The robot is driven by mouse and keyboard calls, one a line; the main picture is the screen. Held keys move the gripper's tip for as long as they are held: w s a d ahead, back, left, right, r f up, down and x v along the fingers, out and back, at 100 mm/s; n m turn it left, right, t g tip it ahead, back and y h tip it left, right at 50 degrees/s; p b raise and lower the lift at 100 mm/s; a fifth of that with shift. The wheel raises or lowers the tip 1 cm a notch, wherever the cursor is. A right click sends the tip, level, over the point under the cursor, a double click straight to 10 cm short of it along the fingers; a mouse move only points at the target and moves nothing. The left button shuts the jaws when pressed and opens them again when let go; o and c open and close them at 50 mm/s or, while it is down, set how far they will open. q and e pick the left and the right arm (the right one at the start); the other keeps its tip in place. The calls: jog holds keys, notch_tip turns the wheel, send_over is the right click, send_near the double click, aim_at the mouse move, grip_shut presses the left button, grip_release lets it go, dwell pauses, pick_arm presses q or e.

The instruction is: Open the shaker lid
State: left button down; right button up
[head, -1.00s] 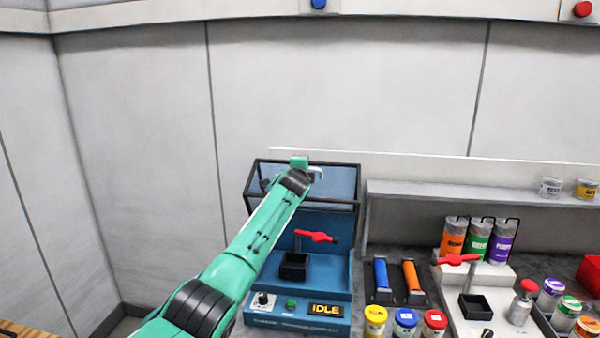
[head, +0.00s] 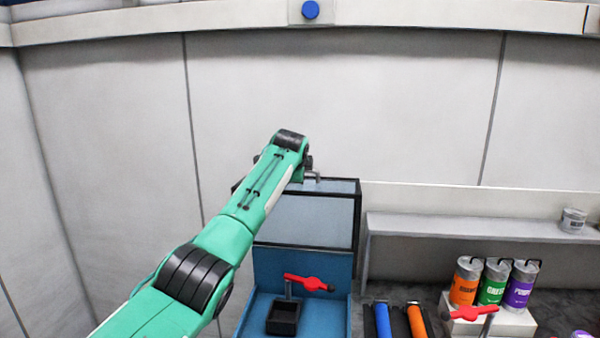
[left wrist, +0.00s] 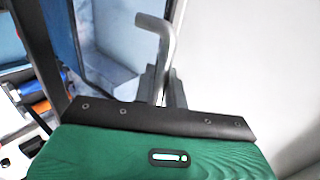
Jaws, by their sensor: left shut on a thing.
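The shaker lid (head: 305,220) is a pale see-through panel in a dark frame, at the back of the blue machine (head: 343,310). It stands upright or nearly so in the head view. My left arm reaches across in front of its left part. My left gripper (left wrist: 162,88) is shut on the lid handle (left wrist: 166,45), a bent grey metal bar that sticks up beyond the fingers. The handle's end also shows in the head view beside the arm's tip, at the lid's top edge. The fingers are mostly hidden there. My right gripper is not in view.
A red clamp lever (head: 308,283) and a black open box (head: 283,317) sit on the machine. To the right are blue (head: 382,320) and orange (head: 416,321) rollers, several labelled cans (head: 494,283) and a grey shelf (head: 460,228). A plain wall is behind.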

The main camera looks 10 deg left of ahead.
pick_arm(q)
jog(key=shift+f, duration=0.15)
jog(key=c, duration=1.9)
grip_release()
jog(key=shift+o, duration=0.4)
jog(key=shift+w, duration=0.1)
jog(key=shift+s+r+b, duration=0.35)
jog(key=shift+s+b, duration=0.15)
jog(key=shift+b, duration=0.2)
jog(key=b+v, duration=0.7)
jog(key=v, duration=0.5)
jog(key=shift+r, duration=0.35)
